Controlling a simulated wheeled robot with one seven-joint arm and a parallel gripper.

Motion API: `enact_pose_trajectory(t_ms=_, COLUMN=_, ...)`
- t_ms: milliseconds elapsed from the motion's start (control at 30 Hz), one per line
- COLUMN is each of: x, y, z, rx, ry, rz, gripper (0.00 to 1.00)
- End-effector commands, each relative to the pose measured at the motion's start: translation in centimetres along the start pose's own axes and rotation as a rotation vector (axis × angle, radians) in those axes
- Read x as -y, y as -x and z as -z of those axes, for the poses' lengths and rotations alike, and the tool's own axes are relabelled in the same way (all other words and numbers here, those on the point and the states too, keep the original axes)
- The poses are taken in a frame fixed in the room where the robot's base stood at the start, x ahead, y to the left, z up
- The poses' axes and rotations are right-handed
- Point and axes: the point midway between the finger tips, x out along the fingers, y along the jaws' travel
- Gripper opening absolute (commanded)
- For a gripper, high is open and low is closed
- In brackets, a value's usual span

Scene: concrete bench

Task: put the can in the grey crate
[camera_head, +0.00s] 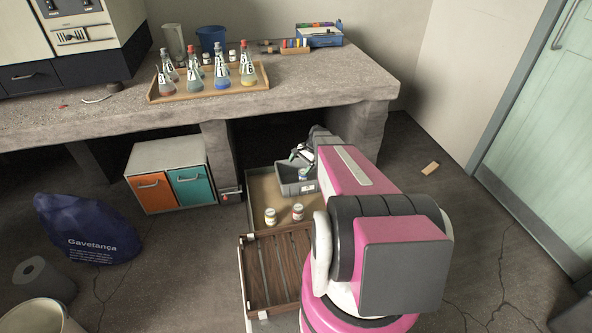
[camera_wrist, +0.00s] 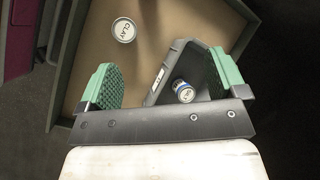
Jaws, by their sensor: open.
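The grey crate (camera_head: 296,188) stands in a shallow wooden-bottomed tray under the bench; in the wrist view its dark wall (camera_wrist: 172,62) shows between my fingers. A small can with a blue-and-white label (camera_wrist: 184,92) is inside the crate in the wrist view, apart from my fingers. My gripper (camera_wrist: 160,78) is open and empty, its green pads wide apart above the crate. In the head view my arm partly hides the gripper and the crate.
Two small jars (camera_head: 270,216) (camera_head: 298,212) stand in the tray (camera_head: 250,194) in front of the crate; one lid reading CLAY (camera_wrist: 123,30) shows in the wrist view. A slatted brown crate (camera_head: 262,274) is nearer. The concrete bench (camera_head: 330,92) overhangs behind.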

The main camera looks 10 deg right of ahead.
Motion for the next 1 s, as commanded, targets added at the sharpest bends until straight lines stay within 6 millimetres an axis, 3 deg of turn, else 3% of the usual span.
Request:
enact_pose_trajectory(t_ms=33, x=-1.1, y=1.4, z=-5.0, rx=-0.039, ry=0.101, rz=-0.051, gripper=0.91)
enact_pose_trajectory(t_ms=200, x=-3.3, y=4.8, z=-14.4, rx=-0.158, ry=0.439, rz=-0.229, gripper=0.91)
enact_pose_trajectory(t_ms=300, x=-4.8, y=6.6, z=-18.6, rx=-0.212, ry=0.608, rz=-0.323, gripper=0.91)
enact_pose_trajectory(t_ms=400, x=-5.9, y=8.0, z=-21.4, rx=-0.247, ry=0.734, rz=-0.398, gripper=0.91)
enact_pose_trajectory(t_ms=567, x=-6.6, y=9.1, z=-23.2, rx=-0.276, ry=0.835, rz=-0.46, gripper=0.91)
enact_pose_trajectory(t_ms=1000, x=-6.5, y=9.1, z=-23.2, rx=-0.278, ry=0.847, rz=-0.469, gripper=0.91)
